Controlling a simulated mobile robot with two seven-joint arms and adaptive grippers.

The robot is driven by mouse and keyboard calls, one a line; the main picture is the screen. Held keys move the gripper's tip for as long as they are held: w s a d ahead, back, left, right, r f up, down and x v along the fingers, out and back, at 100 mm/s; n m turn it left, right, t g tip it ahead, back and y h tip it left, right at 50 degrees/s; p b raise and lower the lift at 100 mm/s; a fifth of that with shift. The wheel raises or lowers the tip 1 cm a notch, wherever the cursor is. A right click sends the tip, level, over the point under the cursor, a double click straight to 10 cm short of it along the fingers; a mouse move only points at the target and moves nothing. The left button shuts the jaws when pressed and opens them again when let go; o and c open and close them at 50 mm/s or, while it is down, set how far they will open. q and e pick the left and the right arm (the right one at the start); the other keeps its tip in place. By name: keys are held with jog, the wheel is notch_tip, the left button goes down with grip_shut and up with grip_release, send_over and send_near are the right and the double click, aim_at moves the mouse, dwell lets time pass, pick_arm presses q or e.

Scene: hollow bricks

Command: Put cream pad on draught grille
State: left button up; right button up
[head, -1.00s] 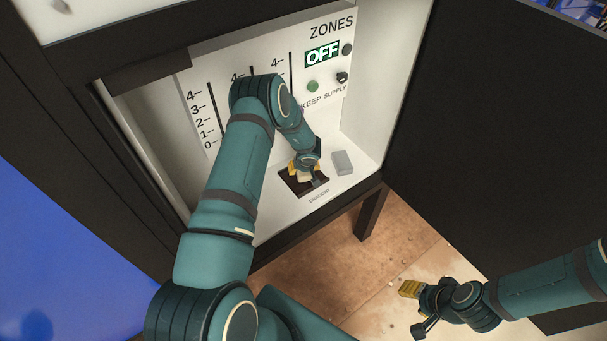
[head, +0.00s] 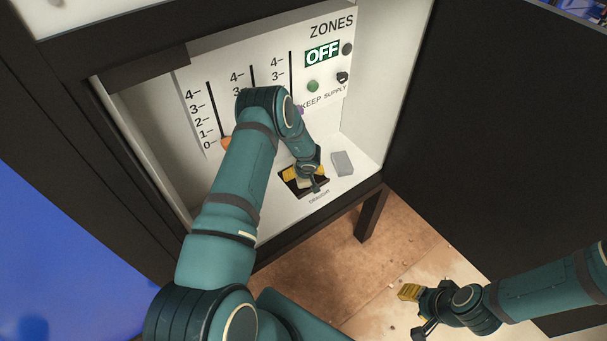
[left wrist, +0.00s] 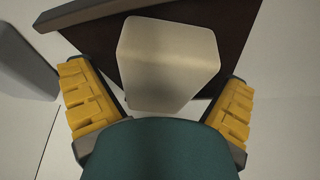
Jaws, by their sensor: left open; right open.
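The cream pad (left wrist: 168,60) is on or just above the dark draught grille (left wrist: 232,28) in the left wrist view; the exact contact is hard to tell. In the head view the grille (head: 291,182) lies on the white cabinet floor, behind its DRAUGHT label, and the pad is mostly hidden by my left gripper (head: 306,178). My left gripper (left wrist: 160,106) is open, with yellow fingers on either side of the pad's near end and visible gaps between. My right gripper (head: 416,311) is open and empty, low outside the cabinet.
A grey block (head: 342,163) stands right of the grille. The back panel (head: 318,82) carries slider scales, an OFF sign, a green button (head: 313,86) and dark knobs. The cabinet's side walls and open dark door (head: 480,130) bound the space.

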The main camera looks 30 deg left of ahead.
pick_arm(q)
jog(key=shift+r, duration=0.25)
jog(key=p+v, duration=0.2)
jog(key=v, duration=0.9)
jog(key=shift+r+p, duration=0.3)
jog(key=shift+p, duration=0.05)
jog(key=shift+s+r, duration=0.1)
jog(key=shift+d, duration=0.1)
